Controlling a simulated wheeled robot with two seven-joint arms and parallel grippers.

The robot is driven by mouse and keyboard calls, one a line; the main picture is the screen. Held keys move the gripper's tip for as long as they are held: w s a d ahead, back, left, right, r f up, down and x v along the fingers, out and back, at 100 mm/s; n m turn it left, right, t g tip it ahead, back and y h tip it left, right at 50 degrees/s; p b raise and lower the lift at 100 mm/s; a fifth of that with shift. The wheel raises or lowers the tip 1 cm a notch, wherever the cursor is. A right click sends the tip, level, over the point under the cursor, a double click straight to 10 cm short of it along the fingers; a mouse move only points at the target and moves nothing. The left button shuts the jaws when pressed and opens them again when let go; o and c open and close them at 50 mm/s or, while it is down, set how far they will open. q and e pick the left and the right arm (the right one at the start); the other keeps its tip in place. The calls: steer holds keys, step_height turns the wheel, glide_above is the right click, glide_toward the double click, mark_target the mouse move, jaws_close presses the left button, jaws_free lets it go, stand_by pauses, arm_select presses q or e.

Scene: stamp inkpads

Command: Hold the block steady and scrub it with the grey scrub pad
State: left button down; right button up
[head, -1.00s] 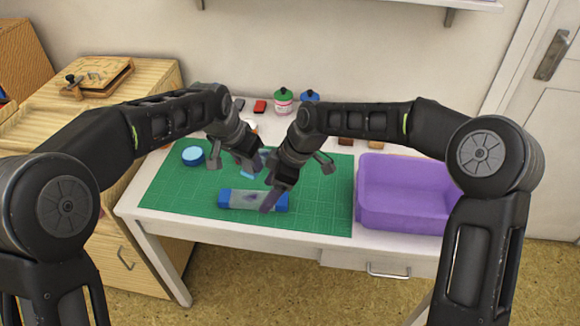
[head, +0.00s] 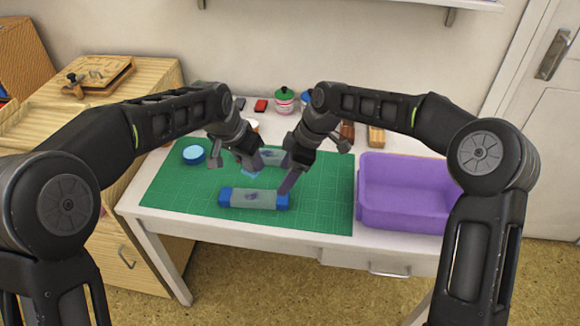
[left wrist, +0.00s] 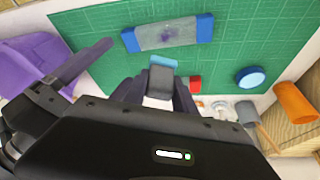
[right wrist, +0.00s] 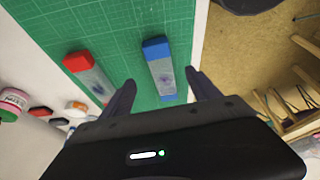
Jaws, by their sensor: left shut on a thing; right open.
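A grey block with blue ends (head: 253,199) lies on the green mat (head: 320,215), with a purple smudge on its top. It also shows in the left wrist view (left wrist: 168,35) and the right wrist view (right wrist: 159,70). My left gripper (head: 256,168) is behind it, above the mat, shut on a dark grey piece that looks like the scrub pad (left wrist: 161,82). My right gripper (head: 287,180) is open and empty above the block's right end, apart from it. In the right wrist view the block lies between its fingers (right wrist: 165,90).
A second smudged block with a red end (right wrist: 90,77) lies behind, partly hidden in the head view. A blue round tin (head: 194,155) is on the mat's left. A purple bin (head: 405,222) stands right. Small pads (head: 261,106), a jar (head: 284,101) and wooden blocks (head: 376,137) line the back.

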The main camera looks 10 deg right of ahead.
mark_target(272, 197)
steer(key=x, duration=0.9)
steer(key=shift+f, duration=0.15)
jaws_close()
stand_by(0.5)
